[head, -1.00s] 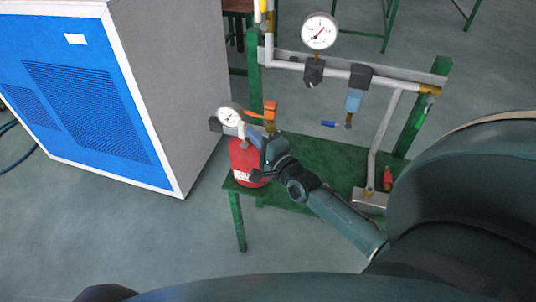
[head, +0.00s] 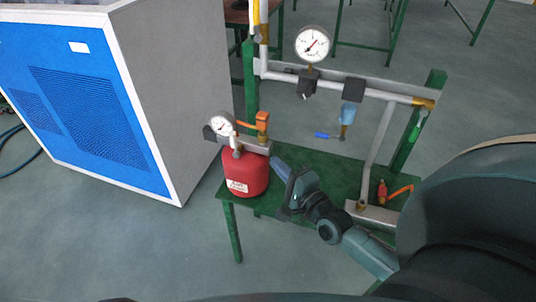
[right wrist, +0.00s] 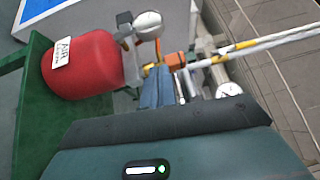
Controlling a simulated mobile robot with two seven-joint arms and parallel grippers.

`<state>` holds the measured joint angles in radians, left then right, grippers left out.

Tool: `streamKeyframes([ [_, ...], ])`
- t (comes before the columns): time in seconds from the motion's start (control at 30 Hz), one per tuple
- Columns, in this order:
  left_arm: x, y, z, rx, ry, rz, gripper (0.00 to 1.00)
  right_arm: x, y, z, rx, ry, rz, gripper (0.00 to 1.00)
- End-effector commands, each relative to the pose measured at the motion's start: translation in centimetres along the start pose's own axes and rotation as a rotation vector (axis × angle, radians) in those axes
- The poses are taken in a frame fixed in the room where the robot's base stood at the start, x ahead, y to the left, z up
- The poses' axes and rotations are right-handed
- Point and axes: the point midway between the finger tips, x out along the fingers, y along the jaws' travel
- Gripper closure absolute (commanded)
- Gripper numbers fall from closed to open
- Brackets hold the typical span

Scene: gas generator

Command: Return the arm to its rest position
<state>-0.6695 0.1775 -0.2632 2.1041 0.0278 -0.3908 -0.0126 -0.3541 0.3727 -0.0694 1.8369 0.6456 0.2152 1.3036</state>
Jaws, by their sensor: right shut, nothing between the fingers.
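My right arm comes in from the right in the head view. Its gripper (head: 279,165) is shut and empty, just right of the red tank (head: 245,174) and over the green table (head: 312,160). In the right wrist view the shut blue-grey fingers (right wrist: 157,84) point away from me, with the red tank (right wrist: 85,65) to their left. The fingers appear apart from the tank and hold nothing. My left gripper is in neither view.
A small gauge (head: 220,124) and an orange-handled valve (head: 262,122) top the tank. Behind stand a pipe frame with a large gauge (head: 312,43) and a blue-handled valve (head: 328,136). A blue-fronted cabinet (head: 85,100) stands left. Floor in front is clear.

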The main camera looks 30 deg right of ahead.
Motion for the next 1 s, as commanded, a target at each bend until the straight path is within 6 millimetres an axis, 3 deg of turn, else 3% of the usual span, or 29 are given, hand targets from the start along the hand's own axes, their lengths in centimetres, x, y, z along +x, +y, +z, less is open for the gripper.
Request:
streamKeyframes([
  [0.13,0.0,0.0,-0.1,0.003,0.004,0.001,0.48,-1.5,-0.1,0.0,-0.001,0.000,0.000,1.00],
  [0.47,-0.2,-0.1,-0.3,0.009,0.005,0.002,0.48,-2.2,0.3,0.8,-0.055,-0.015,0.026,1.00],
  [0.57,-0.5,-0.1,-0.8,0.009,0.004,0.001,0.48,-3.3,1.6,3.2,-0.233,-0.068,0.102,1.00],
  [0.8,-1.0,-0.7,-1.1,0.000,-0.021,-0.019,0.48,-8.9,6.2,10.9,-0.975,-0.363,0.323,1.00],
  [1.0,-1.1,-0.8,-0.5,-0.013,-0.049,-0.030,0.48,-12.8,8.0,14.1,-1.425,-0.601,0.390,1.00],
])
